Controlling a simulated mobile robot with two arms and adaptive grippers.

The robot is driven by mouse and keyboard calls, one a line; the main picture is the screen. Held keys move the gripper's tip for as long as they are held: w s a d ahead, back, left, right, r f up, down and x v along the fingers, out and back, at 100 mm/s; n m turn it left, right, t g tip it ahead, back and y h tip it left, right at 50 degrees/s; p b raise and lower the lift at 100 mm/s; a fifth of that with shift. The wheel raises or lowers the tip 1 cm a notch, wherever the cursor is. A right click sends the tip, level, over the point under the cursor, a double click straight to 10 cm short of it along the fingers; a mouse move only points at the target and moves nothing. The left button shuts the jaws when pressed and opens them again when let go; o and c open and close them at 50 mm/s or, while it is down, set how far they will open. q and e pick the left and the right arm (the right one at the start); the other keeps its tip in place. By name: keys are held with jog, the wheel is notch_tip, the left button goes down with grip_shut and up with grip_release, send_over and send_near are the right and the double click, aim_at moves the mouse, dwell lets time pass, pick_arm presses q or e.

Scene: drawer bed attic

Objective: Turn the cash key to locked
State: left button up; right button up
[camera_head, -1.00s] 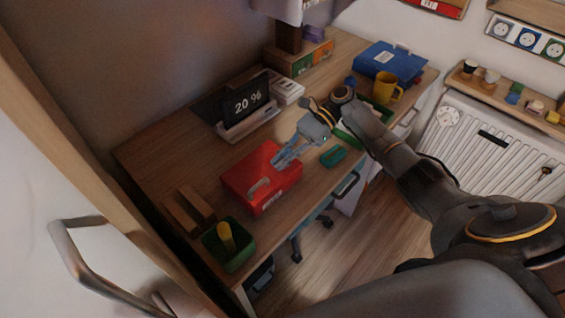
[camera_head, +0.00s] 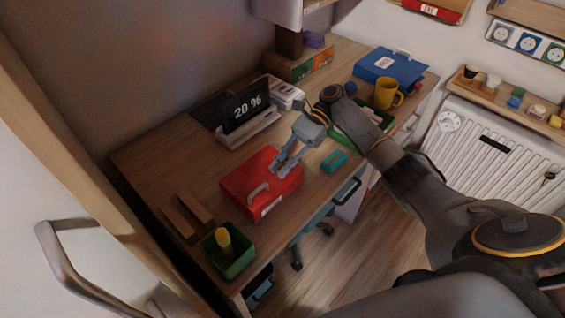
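A red cash box (camera_head: 243,187) with a grey handle on its lid lies on the wooden desk. My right gripper (camera_head: 282,170) is over the box's far right part, fingers pointing down toward the lid. Its two fingers look spread apart with nothing visible between them. The view does not show whether they touch the box. No key can be made out; it is too small or hidden by the gripper. My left gripper is not in view.
A teal block (camera_head: 334,162) lies right of the gripper. A green bin (camera_head: 229,262) and wooden blocks (camera_head: 187,215) stand left of the box. A display (camera_head: 246,108) stands behind. A yellow mug (camera_head: 387,93), blue case (camera_head: 390,66) and green tray are at the right.

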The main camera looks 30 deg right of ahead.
jog(key=shift+o, duration=0.3)
jog(key=shift+r, duration=0.1)
jog(key=v, duration=0.7)
jog(key=shift+d, duration=0.25)
dwell(0.6)
